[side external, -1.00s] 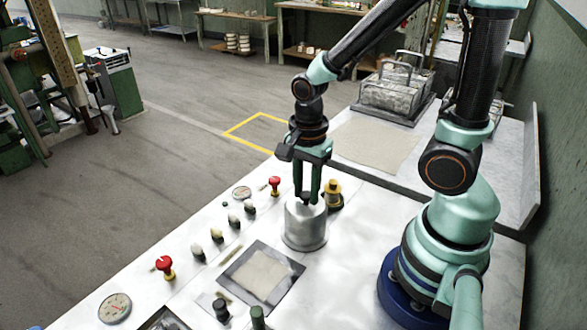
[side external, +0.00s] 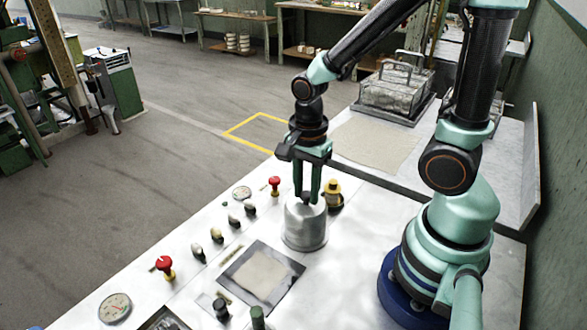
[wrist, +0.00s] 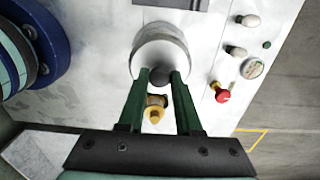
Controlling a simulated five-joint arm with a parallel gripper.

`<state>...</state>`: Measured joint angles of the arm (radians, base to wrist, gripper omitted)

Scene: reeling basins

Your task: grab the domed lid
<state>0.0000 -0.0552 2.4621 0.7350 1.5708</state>
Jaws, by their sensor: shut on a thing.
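The domed lid (side external: 304,230) is a grey metal, can-like piece with a dark knob on top. It stands upright on the pale worktop in the side view. My gripper (side external: 307,199) comes straight down from above, and its two green fingers are shut on the knob. In the wrist view, my gripper (wrist: 161,76) has a fingertip on each side of the dark knob, and the lid (wrist: 160,42) lies just beyond the tips. The lid's lower edge appears to rest on the worktop; I see no clear gap.
A brass-yellow fitting (side external: 333,196) stands close behind the lid, to the right. Red knobs (side external: 164,267), pale knobs and a gauge (side external: 115,307) line the panel's left side. A dark-framed plate (side external: 261,277) lies in front. A wire basket (side external: 397,87) stands on the rear bench.

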